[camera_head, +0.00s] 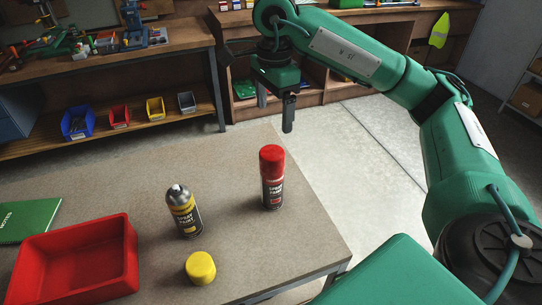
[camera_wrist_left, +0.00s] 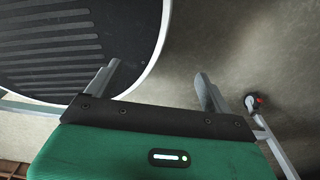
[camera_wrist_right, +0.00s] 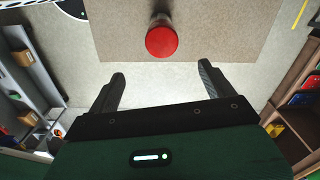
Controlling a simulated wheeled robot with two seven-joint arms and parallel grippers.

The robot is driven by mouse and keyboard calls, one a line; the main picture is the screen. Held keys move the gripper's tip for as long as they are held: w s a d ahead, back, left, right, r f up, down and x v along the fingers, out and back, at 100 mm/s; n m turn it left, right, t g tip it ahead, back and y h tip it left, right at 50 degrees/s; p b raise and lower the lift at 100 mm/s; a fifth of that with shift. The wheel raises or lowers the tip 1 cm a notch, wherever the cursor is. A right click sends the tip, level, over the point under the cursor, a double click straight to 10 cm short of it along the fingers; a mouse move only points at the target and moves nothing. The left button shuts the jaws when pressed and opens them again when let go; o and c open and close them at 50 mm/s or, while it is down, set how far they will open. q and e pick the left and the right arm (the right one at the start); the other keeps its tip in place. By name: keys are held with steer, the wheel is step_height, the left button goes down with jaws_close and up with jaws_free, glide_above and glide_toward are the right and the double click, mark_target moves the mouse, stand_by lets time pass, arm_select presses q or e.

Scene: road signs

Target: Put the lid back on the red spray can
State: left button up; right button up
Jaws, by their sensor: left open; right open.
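The red spray can (camera_head: 272,182) stands upright on the table near its right edge, with a red lid (camera_head: 272,158) on top. The lid also shows from above in the right wrist view (camera_wrist_right: 162,42). A yellow-labelled spray can (camera_head: 185,212) stands upright to its left, its metal top and nozzle bare. A loose yellow lid (camera_head: 200,268) rests on the table in front of that can. My right gripper (camera_head: 276,110) is open and empty, beyond and above the red can, apart from it. My left gripper (camera_wrist_left: 157,72) is open and empty, away from the cans.
The grey-brown table (camera_head: 232,165) also holds a red bin (camera_head: 75,258) and a green notes book (camera_head: 28,220) at left. Behind it, across the floor, stands a workbench (camera_head: 110,58) with small bins on its lower shelf. The table around the red can is clear.

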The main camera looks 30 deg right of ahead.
glide_above(273, 152)
step_height(273, 152, down, 4)
steer(key=shift+f, duration=0.2)
step_height(273, 152, down, 3)
steer(key=shift+w+r, duration=0.1)
arm_select(q)
steer(key=shift+w, duration=0.35)
arm_select(e)
steer(key=shift+f, duration=0.8)
arm_select(q)
steer(key=shift+r, duration=0.1)
